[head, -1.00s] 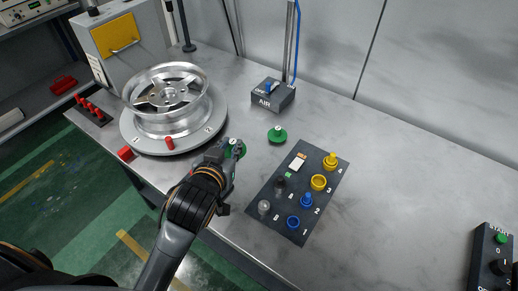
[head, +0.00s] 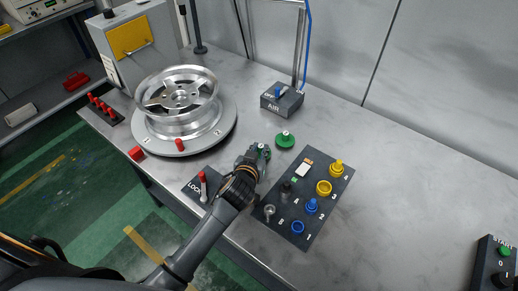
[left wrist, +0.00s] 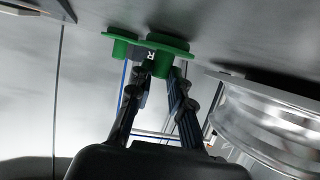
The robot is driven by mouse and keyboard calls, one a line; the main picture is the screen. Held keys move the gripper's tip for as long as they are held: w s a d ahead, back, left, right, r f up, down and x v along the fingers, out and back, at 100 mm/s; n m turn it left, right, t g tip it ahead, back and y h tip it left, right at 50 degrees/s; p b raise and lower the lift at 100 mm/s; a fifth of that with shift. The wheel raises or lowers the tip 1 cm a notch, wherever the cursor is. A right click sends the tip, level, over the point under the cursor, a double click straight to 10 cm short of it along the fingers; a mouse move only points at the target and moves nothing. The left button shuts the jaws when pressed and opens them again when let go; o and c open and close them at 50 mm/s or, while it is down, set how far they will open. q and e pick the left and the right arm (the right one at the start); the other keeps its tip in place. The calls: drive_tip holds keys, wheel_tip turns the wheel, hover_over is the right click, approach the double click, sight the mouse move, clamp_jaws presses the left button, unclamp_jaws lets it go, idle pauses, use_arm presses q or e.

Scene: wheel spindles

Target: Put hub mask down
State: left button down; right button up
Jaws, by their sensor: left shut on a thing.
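One green hub mask is held in my left gripper (head: 257,156); in the left wrist view the gripper's fingers (left wrist: 159,76) are shut on the knob of this held mask (left wrist: 166,52), marked R. In the head view the held mask (head: 266,150) is mostly hidden by the gripper. It is at or very near the tabletop; I cannot tell if it touches. A second green hub mask (head: 285,141) lies flat on the table just beyond it, and shows partly behind it in the left wrist view (left wrist: 119,48). My right gripper is not in view.
A silver wheel (head: 177,100) sits on a round turntable (head: 213,139) at left. A LOCK lever (head: 203,186) stands beside my left arm. A dark mat (head: 286,225) with blue and yellow parts lies at right, and an AIR box (head: 282,100) behind.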

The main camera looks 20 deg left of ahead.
use_arm(q)
drive_tip(key=shift+f, duration=0.25)
drive_tip(key=c, duration=1.2)
unclamp_jaws()
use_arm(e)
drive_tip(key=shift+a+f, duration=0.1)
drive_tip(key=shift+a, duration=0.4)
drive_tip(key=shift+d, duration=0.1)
use_arm(q)
drive_tip(key=shift+r, duration=0.35)
drive_tip(key=shift+s, duration=0.35)
drive_tip(key=b+v, duration=0.1)
drive_tip(key=v, duration=1)
drive_tip(key=shift+s+r, duration=0.15)
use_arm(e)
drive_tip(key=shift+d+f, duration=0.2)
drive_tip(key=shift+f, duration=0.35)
